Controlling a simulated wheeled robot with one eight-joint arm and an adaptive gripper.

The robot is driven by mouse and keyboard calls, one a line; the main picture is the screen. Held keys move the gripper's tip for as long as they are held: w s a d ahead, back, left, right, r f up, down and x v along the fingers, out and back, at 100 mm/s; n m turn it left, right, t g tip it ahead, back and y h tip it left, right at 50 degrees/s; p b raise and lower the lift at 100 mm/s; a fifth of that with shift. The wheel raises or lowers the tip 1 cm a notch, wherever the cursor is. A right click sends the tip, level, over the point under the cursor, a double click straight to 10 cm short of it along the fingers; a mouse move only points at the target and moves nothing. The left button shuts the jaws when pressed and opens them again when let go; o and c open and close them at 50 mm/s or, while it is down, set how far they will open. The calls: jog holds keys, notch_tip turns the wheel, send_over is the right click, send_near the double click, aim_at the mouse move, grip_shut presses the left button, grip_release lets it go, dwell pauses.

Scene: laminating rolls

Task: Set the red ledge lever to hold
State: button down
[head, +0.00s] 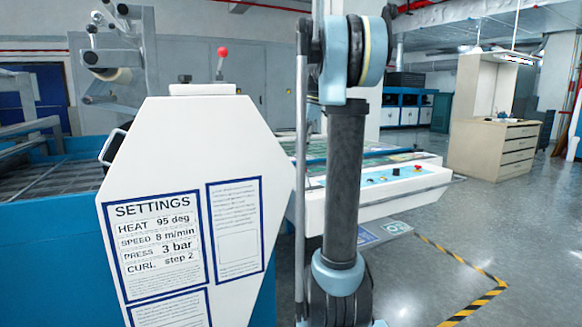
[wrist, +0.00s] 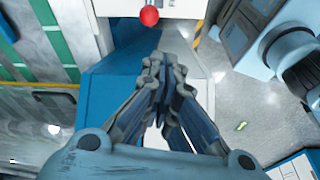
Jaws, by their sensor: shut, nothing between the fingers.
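The red ledge lever is a thin stem with a red ball knob (head: 222,52), standing on top of the white machine housing in the head view. Its stem looks nearly upright there. In the wrist view the red knob (wrist: 149,16) shows at the top edge, beyond my fingertips and apart from them. My gripper (wrist: 162,62) is shut and empty, with its fingers together. The gripper is not visible in the head view. Any marking for hold at the lever cannot be read.
The white housing (head: 190,130) carries a SETTINGS sheet (head: 155,245). A dark knob (head: 184,79) sits beside the lever. A low white console with a blue panel (head: 390,176) stands behind my arm. Clear grey floor lies right, with yellow-black tape (head: 470,262).

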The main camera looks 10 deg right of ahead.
jog(key=shift+w+d+r+n, duration=0.15)
jog(key=shift+w+n, duration=0.05)
jog(key=shift+w, duration=0.45)
jog(key=shift+w+d+r+n, duration=0.15)
jog(key=shift+w+n, duration=0.05)
jog(key=shift+w, duration=0.4)
jog(key=shift+a, duration=0.1)
jog(key=shift+f, duration=0.1)
jog(key=x, duration=0.9)
jog(key=shift+a+f, duration=0.2)
jog(key=shift+f, duration=0.2)
